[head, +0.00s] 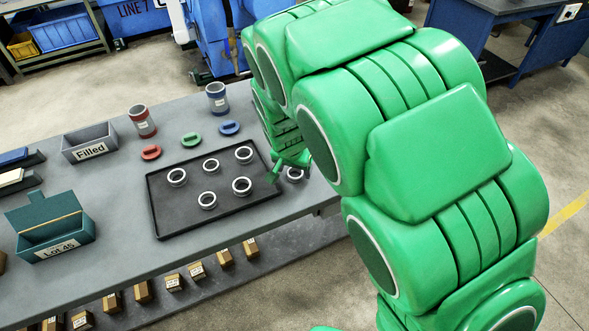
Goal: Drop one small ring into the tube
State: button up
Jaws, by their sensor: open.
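Several small metal rings, one of them the front right ring (242,186), lie on a black tray (168,222). Another ring (295,174) lies to the right of the tray, partly hidden by my gripper. My gripper (288,168) is open, pointing down close to that ring; whether it touches the ring I cannot tell. Two upright tubes stand at the back of the table: a grey one with red bands (142,121) and a grey one with blue bands (217,97).
Red (151,152), green (191,139) and blue (229,127) lids lie between the tubes and the tray. A grey bin marked "Filled" (90,150) and a teal box marked "Lot 45" (55,247) stand to the left. My arm hides the table's right end.

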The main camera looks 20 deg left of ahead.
jog(key=v, duration=1.1)
jog(key=shift+d, duration=0.1)
jog(key=s+d+r+g, duration=0.1)
jog(key=s+d+r, duration=0.1)
jog(key=d, duration=0.5)
jog(key=s+d+r, duration=0.2)
jog(key=d, duration=0.5)
jog(key=s+d+r+g, duration=0.1)
jog(key=s+d+r, duration=0.15)
jog(key=d, duration=0.45)
jog(key=s+d+r+g, duration=0.2)
jog(key=s+d, duration=1.1)
jog(key=s, duration=0.5)
jog(key=shift+r+g, duration=0.35)
jog(key=shift+g, duration=0.05)
jog(key=shift+o, duration=0.4)
jog(key=shift+s+d, duration=0.2)
jog(key=shift+s, duration=0.45)
